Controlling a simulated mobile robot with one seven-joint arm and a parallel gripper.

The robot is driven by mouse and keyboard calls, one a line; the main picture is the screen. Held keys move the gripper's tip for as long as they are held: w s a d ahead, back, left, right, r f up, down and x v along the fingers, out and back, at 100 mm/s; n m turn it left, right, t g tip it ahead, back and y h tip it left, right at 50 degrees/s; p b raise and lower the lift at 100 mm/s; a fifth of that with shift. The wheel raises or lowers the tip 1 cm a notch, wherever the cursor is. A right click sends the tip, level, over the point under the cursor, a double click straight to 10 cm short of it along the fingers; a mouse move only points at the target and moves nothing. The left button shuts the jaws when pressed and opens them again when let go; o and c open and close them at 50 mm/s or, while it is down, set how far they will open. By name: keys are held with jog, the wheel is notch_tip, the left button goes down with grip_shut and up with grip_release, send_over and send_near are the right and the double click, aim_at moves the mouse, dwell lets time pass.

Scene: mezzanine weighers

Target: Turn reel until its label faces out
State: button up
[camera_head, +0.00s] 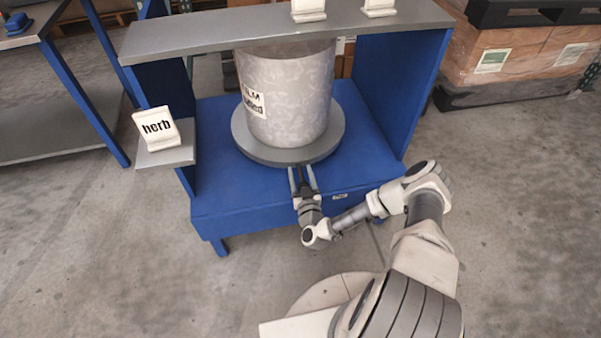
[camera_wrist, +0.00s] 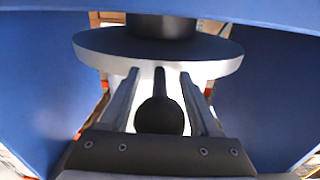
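The reel (camera_head: 287,92) is a grey mottled drum standing upright on a round grey disc (camera_head: 242,140) in a blue stand. Its white label (camera_head: 254,103) shows on the front left of the drum, partly turned away to the left, with its text only partly readable. My gripper (camera_head: 302,170) is at the disc's front edge. In the wrist view my gripper (camera_wrist: 158,90) is open, with a dark knob on a thin stem (camera_wrist: 160,114) between its fingers. Gaps show on both sides of the knob. The disc (camera_wrist: 215,52) is just beyond. The reel's top is hidden by a shelf.
A grey shelf (camera_head: 215,30) crosses above the reel, and blue side panels (camera_head: 400,85) flank it. A white "herb" sign (camera_head: 157,128) stands on a small left ledge (camera_head: 167,157). A blue-legged table (camera_head: 50,130) is at left and boxed pallets (camera_head: 510,60) at right. Floor in front is clear.

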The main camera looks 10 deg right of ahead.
grip_shut()
dwell(1.1)
